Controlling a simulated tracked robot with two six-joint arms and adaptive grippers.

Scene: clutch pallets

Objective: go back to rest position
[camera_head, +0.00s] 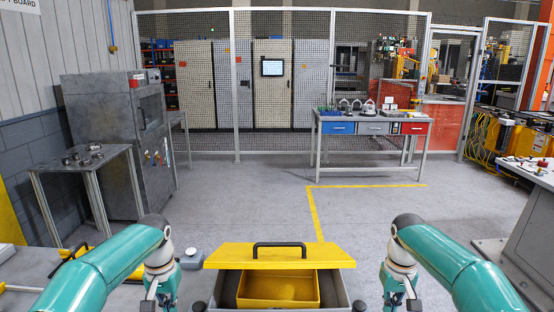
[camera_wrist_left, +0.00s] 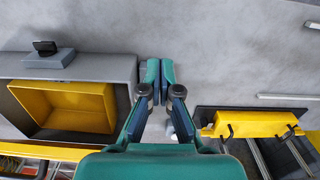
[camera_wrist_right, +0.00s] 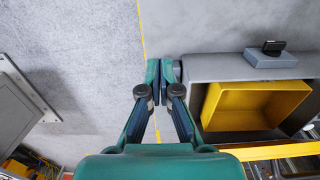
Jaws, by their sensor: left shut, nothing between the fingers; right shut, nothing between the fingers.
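My left arm comes in from the left in the head view, its forearm pointing down at the lower left. My left gripper (camera_wrist_left: 160,74) is shut and empty in the left wrist view, above grey floor between a grey box and a yellow-topped item. My right arm mirrors it at the lower right of the head view. My right gripper (camera_wrist_right: 159,74) is shut and empty in the right wrist view, above floor just left of the grey box. In the head view, the fingertips of both grippers are hidden or cut off by the bottom edge.
A grey box (camera_wrist_left: 123,68) with a yellow tray (camera_head: 277,290) inside stands between my arms. A small table (camera_head: 80,163) is left, a workbench (camera_head: 370,131) ahead, a grey counter (camera_head: 530,225) right. The middle floor is clear.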

